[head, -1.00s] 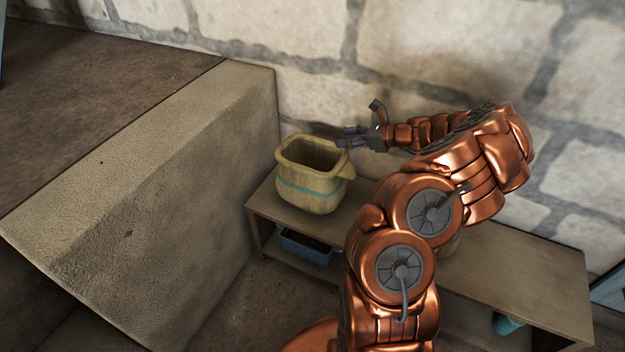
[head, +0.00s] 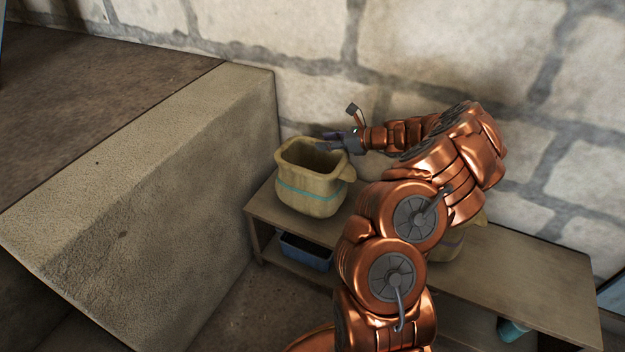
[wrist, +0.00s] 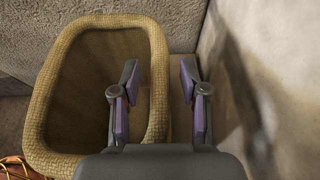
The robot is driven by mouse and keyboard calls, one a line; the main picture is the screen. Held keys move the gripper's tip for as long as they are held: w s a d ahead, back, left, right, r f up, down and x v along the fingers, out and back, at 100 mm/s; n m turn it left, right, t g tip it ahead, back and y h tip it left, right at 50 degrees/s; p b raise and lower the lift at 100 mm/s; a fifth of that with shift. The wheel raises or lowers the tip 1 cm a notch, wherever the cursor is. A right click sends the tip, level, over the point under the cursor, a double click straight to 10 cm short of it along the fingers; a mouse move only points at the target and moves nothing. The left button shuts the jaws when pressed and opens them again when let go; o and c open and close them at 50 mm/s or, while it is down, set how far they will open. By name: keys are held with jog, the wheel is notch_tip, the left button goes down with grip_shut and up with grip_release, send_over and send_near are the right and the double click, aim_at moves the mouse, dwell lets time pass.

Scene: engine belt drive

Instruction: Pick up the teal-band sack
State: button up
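The teal-band sack (head: 309,191) is a tan, open-topped bag with a teal stripe, standing upright at the left end of a wooden bench. In the wrist view its thick woven rim (wrist: 158,75) frames a dark, empty-looking inside. My gripper (head: 322,142) is at the sack's back right rim. In the wrist view my gripper (wrist: 158,80) is open, one finger over the sack's opening and the other outside the rim. The right rim lies between the fingers, and I cannot tell if they touch it.
The wooden bench (head: 520,275) runs right along the stone wall (head: 420,50). A blue bin (head: 306,252) sits on its lower shelf. A stone ledge (head: 150,160) rises at left. Another tan item (head: 447,247) is partly hidden behind my arm.

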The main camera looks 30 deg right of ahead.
grip_shut()
dwell(0.5)
